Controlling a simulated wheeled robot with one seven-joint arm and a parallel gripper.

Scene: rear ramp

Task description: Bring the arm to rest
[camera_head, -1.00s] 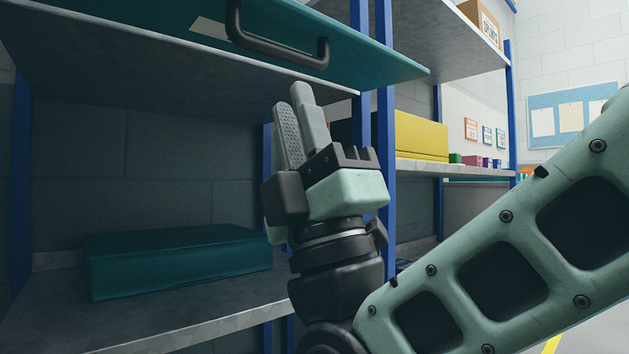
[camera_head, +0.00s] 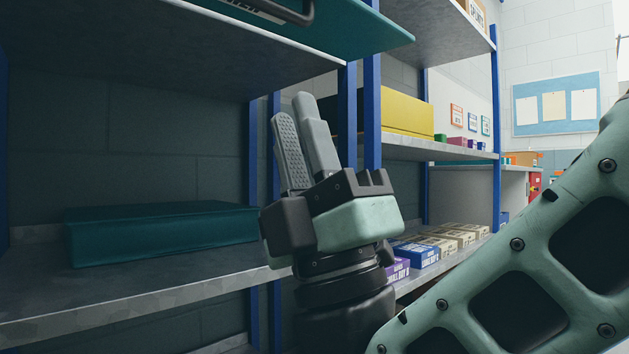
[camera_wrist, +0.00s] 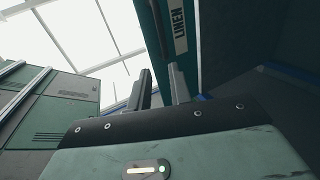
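My gripper (camera_head: 296,110) points up in the head view, in front of the shelf unit. Its two grey fingers stand a little apart with nothing between them. In the wrist view the fingers (camera_wrist: 161,84) also show a gap, beside a teal bin (camera_wrist: 154,30) with a LINEN label. My green arm reaches in from the right of the head view, and its lower wrist runs off the bottom edge.
The teal bin (camera_head: 360,32) with a dark handle juts over the upper shelf (camera_head: 200,60). A flat teal box (camera_head: 160,235) lies on the lower shelf (camera_head: 170,296). Blue posts (camera_head: 372,110) stand close behind my gripper. Right shelves hold a yellow box (camera_head: 407,112) and small cartons (camera_head: 450,237).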

